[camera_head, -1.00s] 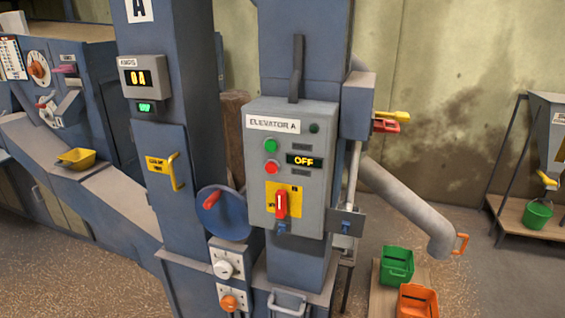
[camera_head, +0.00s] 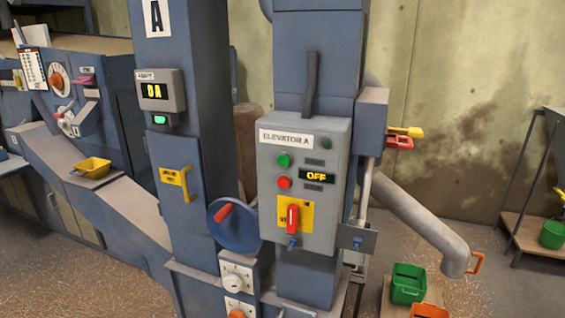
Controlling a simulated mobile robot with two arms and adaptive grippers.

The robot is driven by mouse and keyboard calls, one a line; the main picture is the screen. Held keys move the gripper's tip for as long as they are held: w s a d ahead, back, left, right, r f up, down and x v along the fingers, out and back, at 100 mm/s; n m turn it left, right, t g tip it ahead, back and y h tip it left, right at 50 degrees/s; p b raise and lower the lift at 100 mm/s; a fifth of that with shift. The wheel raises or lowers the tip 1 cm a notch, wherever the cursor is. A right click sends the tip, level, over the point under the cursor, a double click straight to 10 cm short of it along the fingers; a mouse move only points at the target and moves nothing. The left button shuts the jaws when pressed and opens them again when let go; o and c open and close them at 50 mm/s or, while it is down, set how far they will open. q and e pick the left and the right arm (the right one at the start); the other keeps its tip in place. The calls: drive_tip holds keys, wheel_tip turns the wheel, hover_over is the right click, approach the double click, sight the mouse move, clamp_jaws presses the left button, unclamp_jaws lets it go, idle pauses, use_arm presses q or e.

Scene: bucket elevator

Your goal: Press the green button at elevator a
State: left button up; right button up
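The green button (camera_head: 283,160) is on the upper left of the grey control box (camera_head: 340,150) labelled "ELEVATOR A". The red button (camera_head: 284,182) sits just below it. A small display (camera_head: 317,176) to the right reads "OFF". A red rotary switch (camera_head: 292,216) on a yellow plate is lower on the box, its handle upright. Neither of my grippers is in view.
Left of the box are a blue wheel with a red handle (camera_head: 233,226) and a column with a "0A" display (camera_head: 155,91). On the right are a slanted pipe (camera_head: 420,222), yellow and red levers (camera_head: 404,136) and a green bin (camera_head: 408,283). Speckled floor shows at the lower left.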

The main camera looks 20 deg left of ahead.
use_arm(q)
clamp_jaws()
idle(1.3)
